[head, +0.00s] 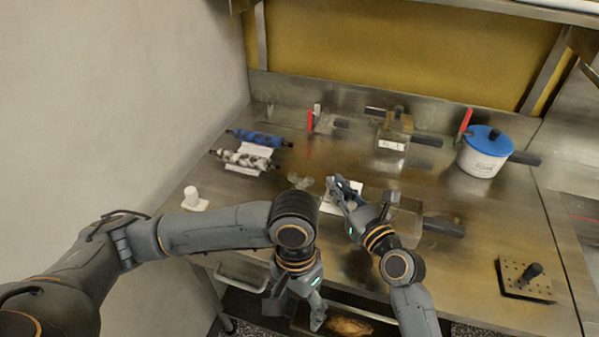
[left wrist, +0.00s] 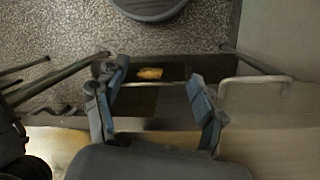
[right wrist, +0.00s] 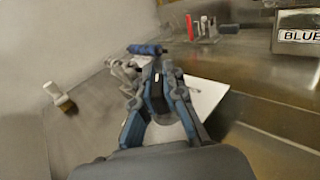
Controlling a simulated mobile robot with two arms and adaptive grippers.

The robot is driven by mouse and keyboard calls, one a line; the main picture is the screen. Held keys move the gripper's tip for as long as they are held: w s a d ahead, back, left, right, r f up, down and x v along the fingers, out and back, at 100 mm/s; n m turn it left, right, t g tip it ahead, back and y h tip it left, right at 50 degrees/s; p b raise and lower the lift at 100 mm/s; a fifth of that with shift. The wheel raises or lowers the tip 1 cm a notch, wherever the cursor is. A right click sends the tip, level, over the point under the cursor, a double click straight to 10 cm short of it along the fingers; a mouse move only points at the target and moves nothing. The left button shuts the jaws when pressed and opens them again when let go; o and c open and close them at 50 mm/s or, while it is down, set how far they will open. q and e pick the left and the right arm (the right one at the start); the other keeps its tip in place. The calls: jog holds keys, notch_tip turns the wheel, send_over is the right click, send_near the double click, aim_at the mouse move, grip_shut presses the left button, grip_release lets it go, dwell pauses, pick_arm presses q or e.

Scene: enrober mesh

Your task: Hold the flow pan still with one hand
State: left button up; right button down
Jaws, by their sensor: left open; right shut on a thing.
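A clear or shiny pan (head: 408,212) with a black handle, which looks like the flow pan, sits on the steel table, partly behind my right arm. My right gripper (head: 345,187) is just left of it, over a white sheet (right wrist: 206,98). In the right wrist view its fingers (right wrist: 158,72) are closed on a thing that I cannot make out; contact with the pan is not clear. My left gripper (head: 298,312) is open and empty, low at the table's front edge. Its spread fingers (left wrist: 152,88) also show in the left wrist view.
A white pot (head: 484,160) with a blue lid stands back right. A labelled box (head: 393,137), a blue roller (head: 258,138) and a grey-white roller (head: 243,160) lie further back. A perforated block (head: 523,282) is front right. The wall borders the left.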

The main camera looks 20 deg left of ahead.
pick_arm(q)
jog(key=w+a+r+n+t, duration=0.2)
jog(key=w+a+r+t, duration=0.2)
jog(key=w+r, duration=0.8)
jog(key=n+t, duration=0.2)
send_near(300, 176)
jog(key=shift+t+y, duration=0.3)
jog(key=shift+y, duration=0.1)
jog(key=x, duration=0.8)
jog(key=shift+d+f, duration=0.35)
jog(key=shift+d, duration=0.05)
jog(key=shift+s, duration=0.1)
jog(key=c, duration=0.9)
